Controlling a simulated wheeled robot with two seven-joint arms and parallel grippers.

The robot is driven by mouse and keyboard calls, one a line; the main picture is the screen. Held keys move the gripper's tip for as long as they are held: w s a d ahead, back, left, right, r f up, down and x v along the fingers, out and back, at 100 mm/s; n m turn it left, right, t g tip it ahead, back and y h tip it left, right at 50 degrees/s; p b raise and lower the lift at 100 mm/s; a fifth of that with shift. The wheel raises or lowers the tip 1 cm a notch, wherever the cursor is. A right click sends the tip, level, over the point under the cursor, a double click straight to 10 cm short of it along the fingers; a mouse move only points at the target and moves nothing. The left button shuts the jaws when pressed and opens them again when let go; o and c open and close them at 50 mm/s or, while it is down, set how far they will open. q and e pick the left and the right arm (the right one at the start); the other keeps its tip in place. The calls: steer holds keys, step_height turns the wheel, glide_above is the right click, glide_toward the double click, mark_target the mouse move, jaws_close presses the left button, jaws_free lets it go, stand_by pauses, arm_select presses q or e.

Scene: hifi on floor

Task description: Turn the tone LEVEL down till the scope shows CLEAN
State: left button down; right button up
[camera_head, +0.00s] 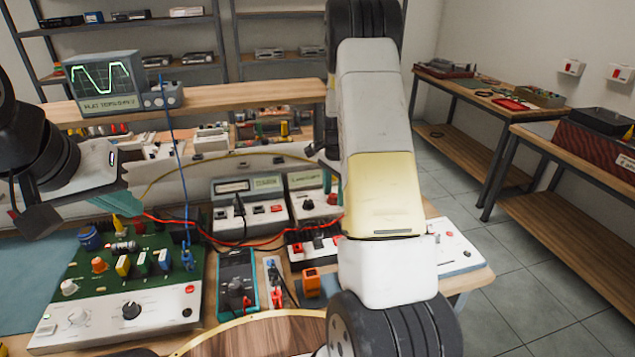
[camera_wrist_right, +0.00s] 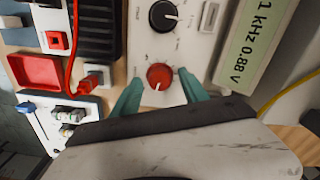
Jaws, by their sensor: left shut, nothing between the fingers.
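The scope (camera_head: 103,80) stands on the back shelf. The tone box (camera_wrist_right: 140,45) carries a red knob (camera_wrist_right: 160,76), a black knob (camera_wrist_right: 163,16) and a display (camera_wrist_right: 253,45) reading 1 kHz 0.88 V. In the head view the tone box (camera_head: 308,207) is partly behind my right arm. My right gripper (camera_wrist_right: 160,80) is open, one teal finger on each side of the red knob; contact is unclear. My left gripper (camera_head: 125,203) is shut and empty above the green board's left side.
A green circuit board (camera_head: 150,268) with knobs and parts lies at the front left. A blue meter (camera_head: 237,280) and an orange block (camera_head: 311,280) stand in the middle. Red, blue and yellow cables cross the bench. Side tables (camera_head: 490,90) stand at the right.

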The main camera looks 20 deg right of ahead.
jaws_close()
steer(key=shift+n, duration=0.4)
steer(key=n, duration=0.4)
steer(key=shift+n, duration=0.3)
steer(key=n, duration=0.4)
steer(key=shift+n, duration=0.3)
steer(key=n, duration=0.9)
steer(key=shift+n, duration=0.3)
